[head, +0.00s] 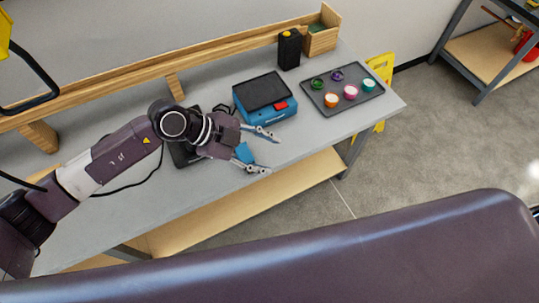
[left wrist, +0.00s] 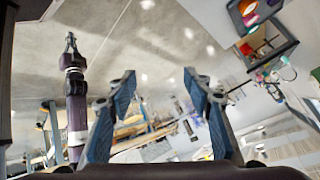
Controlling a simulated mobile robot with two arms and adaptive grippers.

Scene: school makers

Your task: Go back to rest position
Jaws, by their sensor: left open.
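My left gripper (head: 272,155) is over the grey workbench (head: 225,180), near its front edge. Its two fingers are spread apart with nothing between their tips. In the left wrist view its blue-grey fingers (left wrist: 160,85) also stand apart and empty. My left arm reaches in from the left side of the head view. A dark slim arm at the left of the left wrist view looks like my right arm, with its gripper (left wrist: 71,45) at the top. That gripper is too small to tell whether it is open. It is outside the head view.
A blue device with a dark screen (head: 263,92) stands just beyond my left gripper. A dark tray (head: 359,104) holds several small coloured cups. A black box (head: 289,49) and a wooden bin (head: 321,38) stand at the back. A black device (head: 184,153) is partly hidden under my wrist.

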